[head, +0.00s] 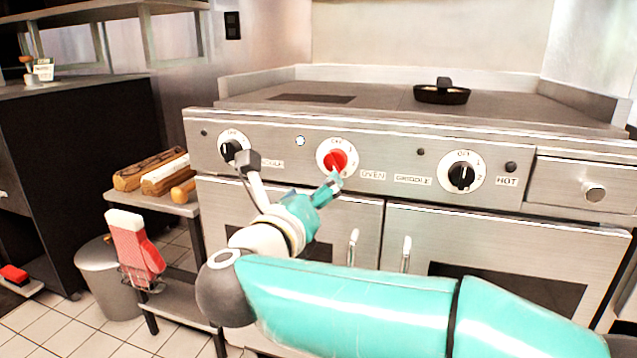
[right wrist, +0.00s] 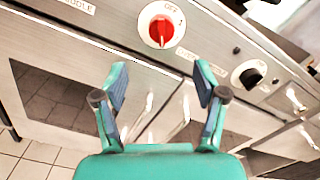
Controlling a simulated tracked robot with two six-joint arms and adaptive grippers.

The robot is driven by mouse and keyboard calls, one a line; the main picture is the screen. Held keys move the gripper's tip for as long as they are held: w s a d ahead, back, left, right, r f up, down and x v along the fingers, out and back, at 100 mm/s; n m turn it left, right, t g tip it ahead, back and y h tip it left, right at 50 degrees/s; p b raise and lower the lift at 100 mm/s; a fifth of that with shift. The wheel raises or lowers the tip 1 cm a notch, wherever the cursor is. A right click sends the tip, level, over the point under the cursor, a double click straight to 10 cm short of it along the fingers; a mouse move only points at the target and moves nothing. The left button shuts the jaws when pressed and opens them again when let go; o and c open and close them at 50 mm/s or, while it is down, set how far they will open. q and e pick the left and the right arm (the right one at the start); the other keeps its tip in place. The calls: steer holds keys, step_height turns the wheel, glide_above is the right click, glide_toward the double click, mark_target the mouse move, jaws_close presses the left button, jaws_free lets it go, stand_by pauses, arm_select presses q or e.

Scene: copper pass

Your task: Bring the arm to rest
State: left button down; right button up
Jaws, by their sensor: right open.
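My right arm comes in from the lower right across the front of the steel range (head: 400,190). Its gripper (head: 333,182) is just below the red oven knob (head: 335,160) in the head view. In the right wrist view the gripper (right wrist: 159,76) has its two fingers spread apart, with nothing between them. The red knob (right wrist: 161,31) shows beyond the fingertips there, apart from them. My left gripper is not in view.
Black knobs (head: 231,149) (head: 462,175) sit either side of the red one. Oven door handles (head: 353,247) stick out below the panel. A black pan (head: 442,92) is on the range top. A side shelf (head: 190,207) with wooden boards stands left, beside a grey bin (head: 98,272).

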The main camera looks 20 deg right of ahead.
steer(key=shift+s+a, duration=0.1)
steer(key=shift+s, duration=0.1)
steer(key=w+f+n+g+y+p, duration=0.1)
steer(key=w+f+n+y+p, duration=0.2)
steer(key=f+n, duration=1.05)
steer(key=w+f+n+g+y+p, duration=0.15)
steer(key=f+n+y, duration=0.55)
steer(key=f, duration=1.2)
steer(key=s+f+n+g+y+p, duration=0.1)
steer(key=s+f+n+g, duration=0.3)
steer(key=f, duration=0.3)
steer(key=s+f+n+g, duration=0.1)
steer(key=s+f+n, duration=0.3)
steer(key=s+f, duration=0.3)
steer(key=s+f+n+g+y+p, duration=0.1)
steer(key=s+f+n+g, duration=0.15)
steer(key=s, duration=0.35)
steer(key=s+a+f+n+g+y, duration=0.1)
steer(key=s+f+g, duration=0.15)
steer(key=s, duration=0.35)
steer(key=s+f+n+g+y+p, duration=0.1)
steer(key=s+f+n, duration=0.15)
steer(key=s, duration=0.25)
step_height(320, 180, up, 37)
steer(key=s+p, duration=0.2)
steer(key=p, duration=3.6)
steer(key=shift+a+r+g, duration=0.2)
steer(key=shift+g, duration=0.25)
